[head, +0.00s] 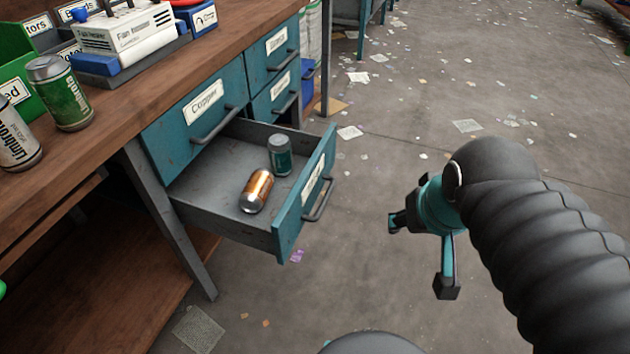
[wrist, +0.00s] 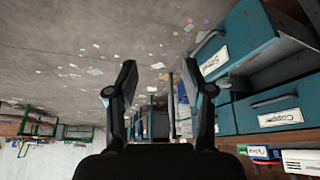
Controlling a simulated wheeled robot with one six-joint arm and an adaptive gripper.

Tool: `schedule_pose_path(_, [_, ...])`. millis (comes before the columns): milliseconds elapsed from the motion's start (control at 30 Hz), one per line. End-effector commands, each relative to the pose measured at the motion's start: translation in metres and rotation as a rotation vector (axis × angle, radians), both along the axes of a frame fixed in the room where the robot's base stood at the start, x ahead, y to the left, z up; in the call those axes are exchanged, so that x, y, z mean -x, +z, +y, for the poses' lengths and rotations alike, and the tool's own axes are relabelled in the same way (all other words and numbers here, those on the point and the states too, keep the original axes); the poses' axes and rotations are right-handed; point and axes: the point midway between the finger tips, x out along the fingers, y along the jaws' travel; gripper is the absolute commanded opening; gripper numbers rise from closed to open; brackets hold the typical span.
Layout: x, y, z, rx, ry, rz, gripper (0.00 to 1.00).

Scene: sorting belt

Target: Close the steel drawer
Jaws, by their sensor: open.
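The steel drawer (head: 304,199) is a teal drawer pulled well out below the shut Copper drawer (head: 188,128). It has a grey handle (head: 319,199) and a white label on its front. Inside lie an orange can (head: 256,191) on its side and an upright dark teal can (head: 280,155). In the wrist view the steel drawer (wrist: 240,38) is at the upper right, its label reading Steel. My gripper (head: 420,256) is open and empty, to the right of the drawer front and apart from it. Its two fingers also show spread in the wrist view (wrist: 160,84).
A wooden bench (head: 120,110) carries a green can (head: 60,92), another can (head: 15,135), green bins and a boxed device. Two more shut drawers (head: 272,60) are beside the Copper one. The floor (head: 400,120) between gripper and drawer is open, with scattered paper scraps.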

Motion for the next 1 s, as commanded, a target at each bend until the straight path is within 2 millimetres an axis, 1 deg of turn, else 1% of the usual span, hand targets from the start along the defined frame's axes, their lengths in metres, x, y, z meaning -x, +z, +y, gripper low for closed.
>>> schedule_pose_path(33, [-0.003, -0.012, -0.004, -0.001, -0.016, 0.033, 0.31])
schedule_pose_path(67, [-0.005, -0.017, -0.006, -0.001, -0.025, 0.052, 0.24])
schedule_pose_path(100, [-0.01, -0.024, -0.01, -0.003, -0.038, 0.077, 0.14])
schedule_pose_path(167, [-0.019, -0.032, -0.015, -0.014, -0.062, 0.113, 0.0])
schedule_pose_path(367, [-0.058, -0.054, -0.023, -0.118, -0.172, 0.217, 0.0])
schedule_pose_path(567, [-0.103, -0.075, -0.026, -0.302, -0.388, 0.315, 0.0])
schedule_pose_path(800, [-0.167, -0.097, -0.028, -0.588, -0.755, 0.437, 0.0])
schedule_pose_path(967, [-0.211, -0.102, -0.027, -0.789, -1.017, 0.523, 0.0])
schedule_pose_path(1000, [-0.222, -0.101, -0.026, -0.844, -1.087, 0.546, 0.0])
